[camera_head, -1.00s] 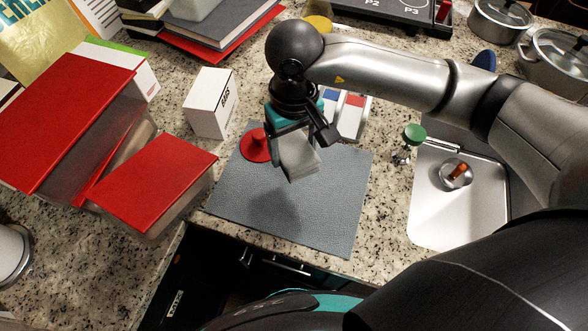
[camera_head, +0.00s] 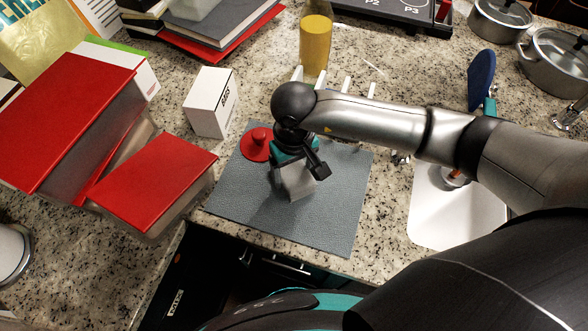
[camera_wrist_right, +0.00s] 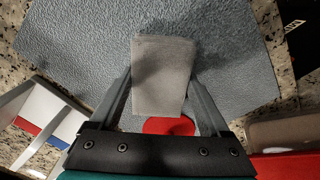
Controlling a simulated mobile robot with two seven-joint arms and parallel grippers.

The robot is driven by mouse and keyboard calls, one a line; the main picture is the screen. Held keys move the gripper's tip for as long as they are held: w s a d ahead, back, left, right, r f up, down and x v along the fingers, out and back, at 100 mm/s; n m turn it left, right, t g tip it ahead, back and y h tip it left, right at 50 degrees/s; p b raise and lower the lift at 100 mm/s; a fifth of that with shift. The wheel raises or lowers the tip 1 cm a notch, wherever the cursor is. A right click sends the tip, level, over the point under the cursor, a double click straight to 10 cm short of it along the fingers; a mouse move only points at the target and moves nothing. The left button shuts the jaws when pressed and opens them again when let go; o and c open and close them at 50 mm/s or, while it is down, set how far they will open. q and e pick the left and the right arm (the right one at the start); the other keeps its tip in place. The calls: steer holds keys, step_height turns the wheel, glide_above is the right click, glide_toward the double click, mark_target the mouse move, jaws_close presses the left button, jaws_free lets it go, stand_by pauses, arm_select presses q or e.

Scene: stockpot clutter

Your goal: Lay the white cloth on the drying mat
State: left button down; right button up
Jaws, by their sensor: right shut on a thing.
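The white cloth (camera_head: 297,184), a small folded block that looks greyish in shadow, is held over the middle of the drying mat (camera_head: 320,225). My right gripper (camera_head: 292,178) is shut on it, and the right wrist view shows the cloth (camera_wrist_right: 163,75) between the two fingers (camera_wrist_right: 163,92). The grey textured mat (camera_wrist_right: 240,50) lies flat under it. The cloth is low over the mat; I cannot tell whether it touches. My left gripper is not in view.
A red knobbed lid (camera_head: 258,146) sits on the mat's back left, close to my gripper. A white box (camera_head: 208,103) and red-topped containers (camera_head: 150,180) stand to the left. A yellow-filled glass (camera_head: 315,45) stands behind, and a white tray (camera_head: 450,215) lies to the right. The mat's front is clear.

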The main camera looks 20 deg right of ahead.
mark_target(294, 173)
steer(key=shift+f, duration=0.2)
steer(key=o, duration=1)
steer(key=shift+r, duration=0.1)
steer(key=shift+r, duration=0.1)
step_height(294, 173, up, 12)
steer(key=shift+r+b, duration=0.1)
steer(key=shift+b, duration=0.2)
